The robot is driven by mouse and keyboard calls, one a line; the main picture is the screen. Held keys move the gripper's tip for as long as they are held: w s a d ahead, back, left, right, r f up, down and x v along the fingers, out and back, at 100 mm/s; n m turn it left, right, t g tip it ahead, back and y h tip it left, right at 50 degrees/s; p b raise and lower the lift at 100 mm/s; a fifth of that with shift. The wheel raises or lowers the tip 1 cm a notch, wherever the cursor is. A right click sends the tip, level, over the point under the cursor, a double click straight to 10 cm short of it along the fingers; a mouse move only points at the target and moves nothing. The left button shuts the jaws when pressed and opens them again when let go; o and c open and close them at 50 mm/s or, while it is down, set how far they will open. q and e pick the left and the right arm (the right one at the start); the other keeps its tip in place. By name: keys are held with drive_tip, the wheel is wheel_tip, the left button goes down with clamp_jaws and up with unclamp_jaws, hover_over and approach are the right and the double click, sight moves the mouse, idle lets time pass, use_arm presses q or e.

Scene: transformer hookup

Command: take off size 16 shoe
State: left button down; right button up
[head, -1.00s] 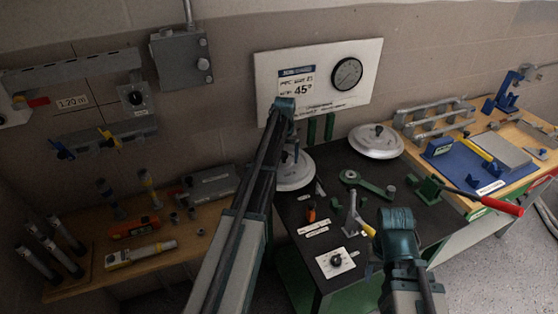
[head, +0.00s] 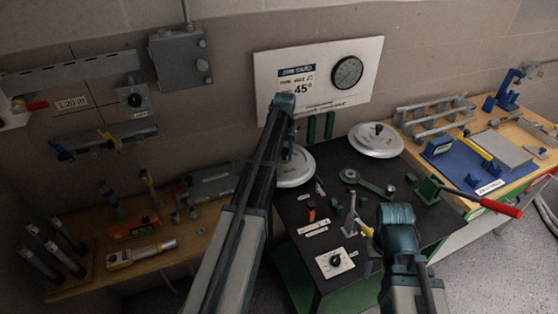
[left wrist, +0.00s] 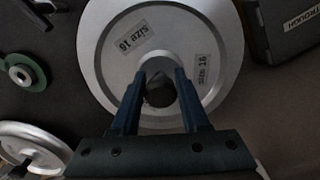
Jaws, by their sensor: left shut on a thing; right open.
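The size 16 shoe is a round silver disc (head: 297,174) at the back left of the dark bench, partly hidden behind my left arm. In the left wrist view, the disc (left wrist: 108,58) carries two "SIZE 16" labels. My left gripper (left wrist: 159,82) is over its centre, with its fingers shut on the black knob (left wrist: 159,92). Whether the disc touches the bench is hard to tell. My right gripper (head: 372,240) is open at the bench's front right; its fingers are mostly hidden by its wrist.
A second silver disc (head: 376,139) lies at the back right of the dark bench (head: 325,235). A green arm with a roller (head: 350,176), a grey upright post (head: 350,214) and a dial plate (head: 335,262) are nearby. A red-handled lever (head: 485,202) sticks out on the right.

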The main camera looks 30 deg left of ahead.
use_arm(q)
drive_tip(key=shift+w+a, duration=0.1)
drive_tip(key=shift+w, duration=0.15)
drive_tip(key=shift+c, duration=1.7)
unclamp_jaws()
drive_tip(key=shift+r, duration=0.1)
drive_tip(key=shift+s+r+p, duration=0.1)
drive_tip(key=shift+r+p, duration=2.4)
wheel_tip(320, 180, up, 14)
drive_tip(key=p, duration=1.3)
drive_tip(key=shift+p, duration=0.4)
drive_tip(key=shift+f, duration=0.2)
